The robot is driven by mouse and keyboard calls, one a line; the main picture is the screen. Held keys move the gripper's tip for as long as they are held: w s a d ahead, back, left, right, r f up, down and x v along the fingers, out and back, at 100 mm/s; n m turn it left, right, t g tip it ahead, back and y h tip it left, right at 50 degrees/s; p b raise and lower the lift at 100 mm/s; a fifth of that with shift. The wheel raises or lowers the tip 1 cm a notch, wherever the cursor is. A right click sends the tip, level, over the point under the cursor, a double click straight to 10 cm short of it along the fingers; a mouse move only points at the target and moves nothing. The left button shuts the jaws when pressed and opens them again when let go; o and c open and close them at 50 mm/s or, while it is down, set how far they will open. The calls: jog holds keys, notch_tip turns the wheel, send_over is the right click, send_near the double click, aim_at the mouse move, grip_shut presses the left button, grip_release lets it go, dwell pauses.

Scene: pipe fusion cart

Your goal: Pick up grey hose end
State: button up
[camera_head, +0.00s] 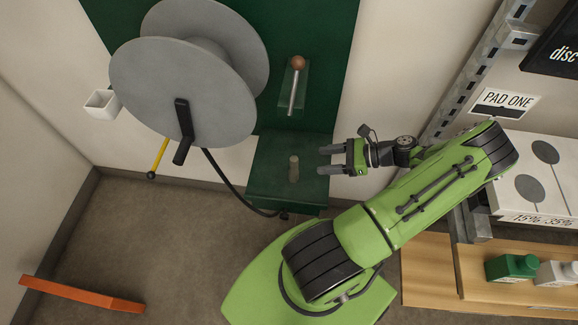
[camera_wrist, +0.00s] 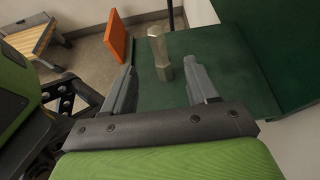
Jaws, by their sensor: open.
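The grey hose end (camera_head: 294,168) stands upright on the green shelf (camera_head: 262,190) below the reel. In the wrist view the hose end (camera_wrist: 159,55) is a grey-beige fitting with a wider lower part. My gripper (camera_head: 321,159) is open and empty, just right of the hose end in the head view, its fingers pointing left towards it. In the wrist view the hose end appears between and beyond the two fingertips of my gripper (camera_wrist: 160,72). The fingers do not appear to touch it.
A large grey reel (camera_head: 165,85) with a black crank stands upper left. A black hose (camera_head: 224,178) runs from it towards the shelf's underside. A lever with a brown knob (camera_head: 298,63) rises behind the shelf. An orange bar (camera_head: 80,294) is at lower left. Shelving stands right.

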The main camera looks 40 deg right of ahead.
aim_at(294, 169)
jog(key=b+x, duration=0.2)
jog(key=x, duration=1)
jog(key=shift+a+f+b, duration=0.1)
jog(key=shift+f+b, duration=0.1)
jog(key=shift+b, duration=0.2)
grip_shut()
